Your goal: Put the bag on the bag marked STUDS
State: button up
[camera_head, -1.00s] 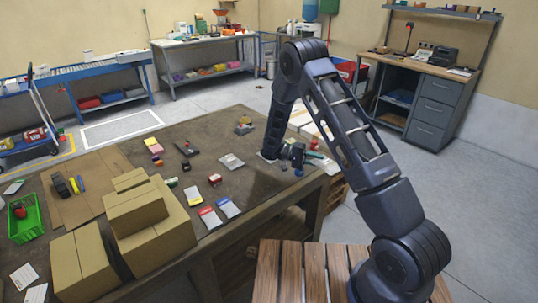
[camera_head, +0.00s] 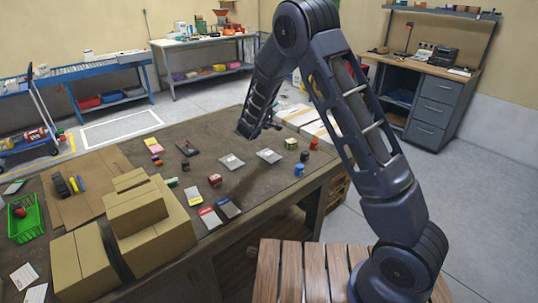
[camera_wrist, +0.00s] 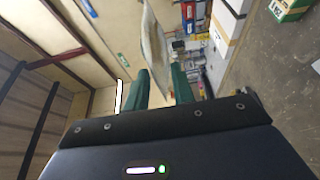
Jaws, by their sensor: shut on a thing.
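My gripper (camera_wrist: 160,82) shows in the wrist view with its two green fingers shut on a thin, pale bag (camera_wrist: 155,48), which stands up edge-on between the fingertips. In the head view the forearm hides the gripper and the held bag. Two pale grey bags lie flat on the dark table, one near its middle (camera_head: 232,161) and one farther right (camera_head: 269,155). A red-topped bag (camera_head: 209,217) and a blue-topped bag (camera_head: 229,208) lie nearer the front edge. The print on the bags is too small to read, so I cannot tell which is marked STUDS.
Brown cartons (camera_head: 150,225) and a green basket (camera_head: 23,222) stand at the table's left. A small red box (camera_head: 214,180) sits mid-table.

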aim_at(269, 155)
jog(key=a+r+n+t+y, duration=0.1)
jog(key=a+r+n+y, duration=0.15)
jog(key=a, duration=0.25)
jog(key=shift+m+y, duration=0.25)
notch_tip(269, 155, down, 25)
jog(key=shift+a, duration=0.15)
dwell(0.3)
jog(key=shift+f, duration=0.1)
jog(key=shift+f, duration=0.3)
jog(key=shift+f, duration=0.2)
jog(key=o, duration=1)
